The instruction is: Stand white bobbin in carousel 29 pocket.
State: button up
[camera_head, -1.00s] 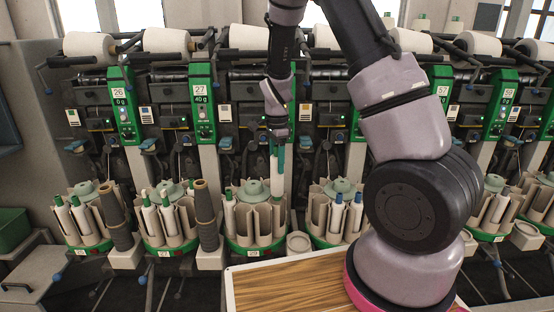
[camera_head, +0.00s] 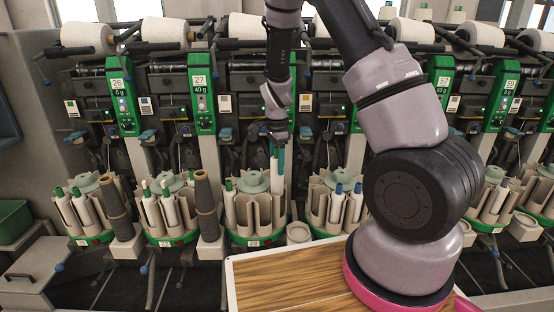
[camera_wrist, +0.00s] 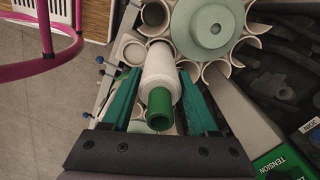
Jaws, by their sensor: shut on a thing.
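The white bobbin (camera_head: 275,174) is held upright by my gripper (camera_head: 278,147) at the right side of the carousel (camera_head: 254,232) in the middle. Its lower end reaches the level of the pocket tops; I cannot tell whether it is inside a pocket. In the wrist view the bobbin (camera_wrist: 159,68) has a green top facing the camera, and my green fingers (camera_wrist: 158,102) stand on either side of it. Its far end overlaps the ring of cream pockets (camera_wrist: 183,70) around a pale green hub (camera_wrist: 212,30). The carousel's label is too small to read surely.
Neighbouring carousels (camera_head: 172,233) stand left and right with several bobbins in them. A dark cone-shaped package (camera_head: 206,208) stands left of the middle carousel. A small cream cup (camera_head: 298,233) is at its right. A wood-topped surface (camera_head: 285,285) lies in front.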

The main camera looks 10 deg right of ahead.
aim_at(277, 183)
jog(key=shift+f, duration=0.3)
jog(key=shift+f, duration=2.25)
jog(key=shift+f, duration=1.55)
jog(key=o, duration=1.3)
notch_tip(277, 183, up, 11)
jog(key=shift+f, duration=0.1)
